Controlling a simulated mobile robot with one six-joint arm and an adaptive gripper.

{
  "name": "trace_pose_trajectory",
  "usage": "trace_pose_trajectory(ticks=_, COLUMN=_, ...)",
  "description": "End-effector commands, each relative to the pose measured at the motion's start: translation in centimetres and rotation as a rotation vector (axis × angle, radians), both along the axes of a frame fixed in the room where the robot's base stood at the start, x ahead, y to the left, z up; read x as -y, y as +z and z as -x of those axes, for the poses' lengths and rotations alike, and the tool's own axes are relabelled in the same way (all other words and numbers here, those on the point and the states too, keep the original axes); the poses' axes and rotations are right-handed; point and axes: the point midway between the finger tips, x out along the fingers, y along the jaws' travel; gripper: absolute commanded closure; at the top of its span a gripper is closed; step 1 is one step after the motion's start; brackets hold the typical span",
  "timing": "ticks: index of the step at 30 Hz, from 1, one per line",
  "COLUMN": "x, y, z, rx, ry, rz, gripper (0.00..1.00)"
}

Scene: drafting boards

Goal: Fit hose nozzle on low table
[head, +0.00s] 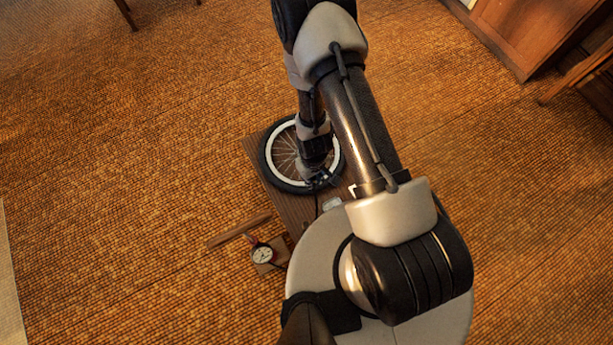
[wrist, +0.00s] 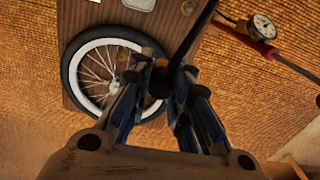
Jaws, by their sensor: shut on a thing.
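The low table (head: 290,208) is a dark wooden board; it also shows in the wrist view (wrist: 78,14). A spoked wheel with a black tyre and white rim (wrist: 72,72) lies flat on it, partly covered by my arm in the head view (head: 268,160). My gripper (wrist: 162,76) is shut on the dark hose nozzle (wrist: 160,84), over the right side of the wheel in the wrist view. A black hose (wrist: 196,36) runs up from the nozzle. Whether the nozzle touches the wheel cannot be told. I cannot make out the wheel's valve.
A pump with a round white gauge (head: 262,254) and a red part (wrist: 248,36) lies on the woven floor beside the table. A small pale object (wrist: 138,4) sits on the board. A wooden cabinet (head: 530,30) stands at the upper right. The floor at left is clear.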

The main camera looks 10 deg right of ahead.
Motion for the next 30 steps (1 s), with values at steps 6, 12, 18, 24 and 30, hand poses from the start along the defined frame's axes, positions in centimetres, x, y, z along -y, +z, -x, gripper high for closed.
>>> trace_pose_trajectory(ticks=6, x=-0.7, y=0.0, z=1.7, rx=-0.003, ry=0.002, rz=0.001, gripper=1.0)
trace_pose_trajectory(ticks=12, x=-1.3, y=0.0, z=3.2, rx=-0.002, ry=0.002, rz=0.001, gripper=1.0)
trace_pose_trajectory(ticks=18, x=-2.0, y=0.0, z=4.7, rx=-0.002, ry=0.003, rz=0.001, gripper=1.0)
trace_pose_trajectory(ticks=24, x=-2.6, y=0.0, z=6.1, rx=-0.002, ry=0.004, rz=0.001, gripper=1.0)
trace_pose_trajectory(ticks=30, x=-3.2, y=0.0, z=7.5, rx=-0.001, ry=0.004, rz=0.0, gripper=1.0)
